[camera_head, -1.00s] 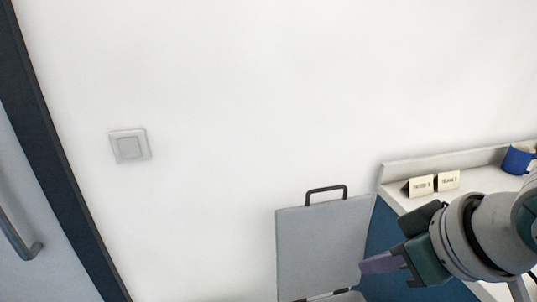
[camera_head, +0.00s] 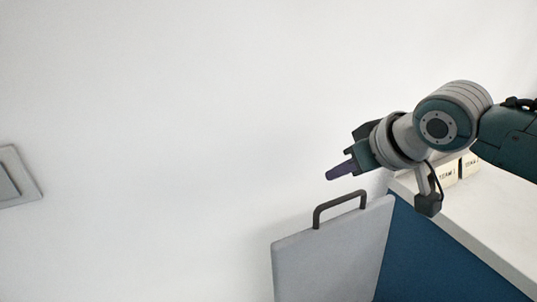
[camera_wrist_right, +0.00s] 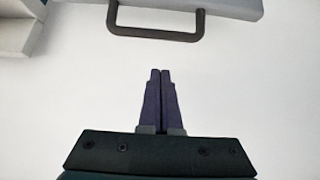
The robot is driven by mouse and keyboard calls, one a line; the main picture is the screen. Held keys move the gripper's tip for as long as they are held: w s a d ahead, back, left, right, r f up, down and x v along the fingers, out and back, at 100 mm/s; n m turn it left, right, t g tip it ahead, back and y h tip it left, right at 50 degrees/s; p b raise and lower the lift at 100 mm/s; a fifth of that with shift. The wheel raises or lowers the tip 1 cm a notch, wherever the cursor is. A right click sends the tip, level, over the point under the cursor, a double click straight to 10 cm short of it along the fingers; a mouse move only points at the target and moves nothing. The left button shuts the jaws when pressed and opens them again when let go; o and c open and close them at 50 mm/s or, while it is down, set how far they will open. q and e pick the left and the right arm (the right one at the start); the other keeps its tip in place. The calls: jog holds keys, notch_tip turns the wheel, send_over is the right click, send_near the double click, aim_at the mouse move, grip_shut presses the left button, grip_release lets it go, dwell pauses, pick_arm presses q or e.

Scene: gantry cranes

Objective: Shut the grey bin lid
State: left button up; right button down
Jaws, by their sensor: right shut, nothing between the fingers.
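The grey bin lid (camera_head: 330,255) stands raised, close to upright, against the white wall in the head view. A dark handle (camera_head: 338,200) arches from its top edge. The lid's edge (camera_wrist_right: 225,8) and its handle (camera_wrist_right: 155,34) also show at the top of the right wrist view. My right gripper (camera_head: 328,177) is above the lid, a little higher than the handle and apart from it. Its purple fingers (camera_wrist_right: 160,72) are shut together and empty, with a gap between them and the handle. The bin's body is out of view. My left gripper is not in view.
A white counter (camera_head: 480,225) with a blue side panel (camera_head: 430,260) stands right of the lid. Small name cards (camera_head: 447,173) sit on it behind my right arm. A light switch (camera_head: 15,178) is on the wall at left. The wall between is bare.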

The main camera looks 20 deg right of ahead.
jog(key=b+x, duration=0.2)
jog(key=x, duration=0.4)
jog(key=s+p, duration=0.1)
jog(key=s, duration=0.1)
jog(key=s+p, duration=0.1)
jog(key=s, duration=0.1)
jog(key=shift+s+d+r+p, duration=0.2)
jog(key=shift+p, duration=0.2)
